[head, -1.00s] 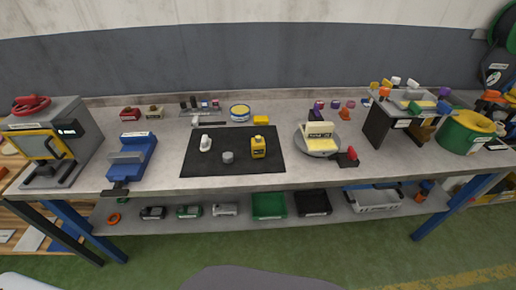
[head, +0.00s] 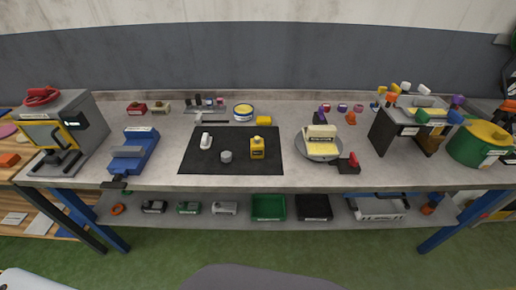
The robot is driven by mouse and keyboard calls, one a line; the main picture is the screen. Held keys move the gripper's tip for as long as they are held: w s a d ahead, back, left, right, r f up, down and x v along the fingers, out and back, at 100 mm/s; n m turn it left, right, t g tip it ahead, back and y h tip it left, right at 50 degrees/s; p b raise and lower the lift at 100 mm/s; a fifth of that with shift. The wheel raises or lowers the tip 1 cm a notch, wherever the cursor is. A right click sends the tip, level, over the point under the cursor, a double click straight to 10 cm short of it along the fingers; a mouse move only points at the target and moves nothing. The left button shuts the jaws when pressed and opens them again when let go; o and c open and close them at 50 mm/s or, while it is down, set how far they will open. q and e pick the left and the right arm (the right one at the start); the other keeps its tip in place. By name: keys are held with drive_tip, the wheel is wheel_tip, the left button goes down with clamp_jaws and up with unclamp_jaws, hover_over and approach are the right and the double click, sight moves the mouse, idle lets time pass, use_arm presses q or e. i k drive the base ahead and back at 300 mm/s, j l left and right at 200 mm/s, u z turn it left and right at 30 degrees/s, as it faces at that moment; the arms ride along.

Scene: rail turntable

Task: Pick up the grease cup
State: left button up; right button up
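A small grey cylinder (head: 226,156), which looks like the grease cup, stands on the black mat (head: 195,165) at the middle of the bench. No readable label shows on it. A white object (head: 206,141) is behind it to the left, and a yellow bottle (head: 257,148) is on its right, apart from it. Neither of my grippers is in view.
A blue vise (head: 133,154) and a grey press (head: 68,140) are on the left of the bench (head: 300,178). A round turntable (head: 319,151) carries a cream block right of the mat. A dark stand (head: 385,132) is farther right. The mat's front part is clear.

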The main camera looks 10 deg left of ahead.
sight(257, 144)
drive_tip(key=i+l+u, duration=0.1)
drive_tip(key=l+u, duration=0.4)
drive_tip(key=l, duration=0.6)
drive_tip(key=k+l+u, duration=0.1)
drive_tip(key=l+u, duration=0.4)
drive_tip(key=l, duration=0.6)
